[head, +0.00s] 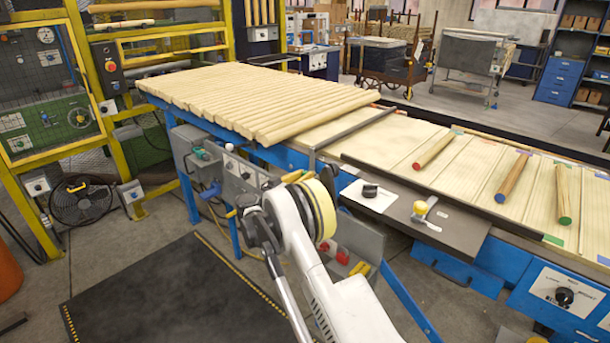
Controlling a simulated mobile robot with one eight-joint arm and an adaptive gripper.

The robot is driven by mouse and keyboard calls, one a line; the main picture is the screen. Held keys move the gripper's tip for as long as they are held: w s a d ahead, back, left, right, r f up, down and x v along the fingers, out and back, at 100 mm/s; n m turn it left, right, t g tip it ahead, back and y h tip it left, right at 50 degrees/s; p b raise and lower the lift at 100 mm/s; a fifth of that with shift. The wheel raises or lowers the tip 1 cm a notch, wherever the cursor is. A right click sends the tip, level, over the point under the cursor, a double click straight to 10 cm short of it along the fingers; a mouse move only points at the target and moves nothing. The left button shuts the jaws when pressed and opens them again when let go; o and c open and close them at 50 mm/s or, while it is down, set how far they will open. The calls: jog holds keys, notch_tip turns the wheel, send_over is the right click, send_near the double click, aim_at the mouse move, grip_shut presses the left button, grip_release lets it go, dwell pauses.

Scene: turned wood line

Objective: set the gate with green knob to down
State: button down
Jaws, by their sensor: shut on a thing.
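A small green knob or button (200,154) shows on the grey control box (187,142) at the side of the blue line. I cannot tell whether it belongs to a gate or how that gate is set. My gripper (245,207) is at the front of the lower grey box (243,174), right of and below the green knob. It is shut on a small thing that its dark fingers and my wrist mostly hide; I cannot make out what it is. A dark bar (356,127) lies across the line.
Pale turned rods (255,98) lie side by side on the line. Red-, blue- and green-ended rods lie on the slatted bed (475,165). A yellow-knobbed lever (421,208) and black dial (370,191) sit on the near edge.

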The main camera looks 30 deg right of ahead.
jog(key=c, duration=1.2)
grip_release()
jog(key=shift+d+f, duration=0.1)
jog(key=shift+f, duration=0.15)
jog(key=shift+o, duration=0.6)
jog(key=v, duration=1.2)
jog(key=shift+r, duration=0.15)
